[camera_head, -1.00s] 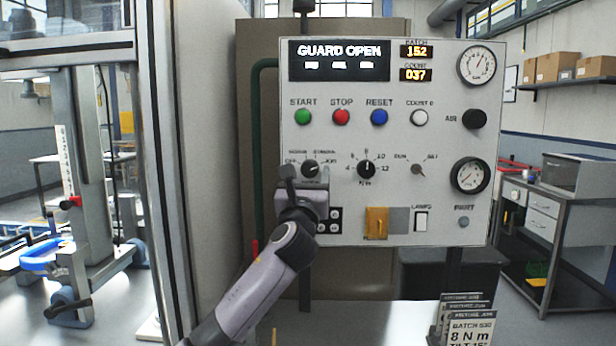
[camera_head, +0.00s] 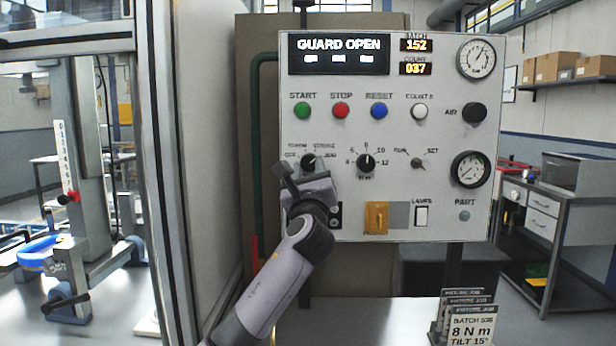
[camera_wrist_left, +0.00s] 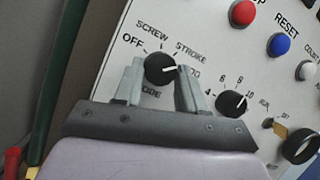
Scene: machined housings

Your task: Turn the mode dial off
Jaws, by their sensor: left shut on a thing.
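The mode dial (camera_head: 308,161) is a round black knob at the lower left of the light control panel (camera_head: 390,195). In the left wrist view the dial (camera_wrist_left: 160,69) has a white pointer line aimed right, toward a partly hidden label that seems to be JOG. OFF, SCREW and STROKE are printed around its left and top. My left gripper (camera_head: 303,173) is at the panel, turned at a tilt, with one finger on each side of the dial and shut on it. The fingers hide part of the dial's lower edge and labels. My right gripper is not in view.
A second black dial (camera_head: 366,163) with numbers is just right of the mode dial. Green, red and blue buttons (camera_head: 341,111) sit above. A yellow flip cover (camera_head: 376,217) is lower right. A green pipe (camera_head: 256,160) runs along the panel's left side.

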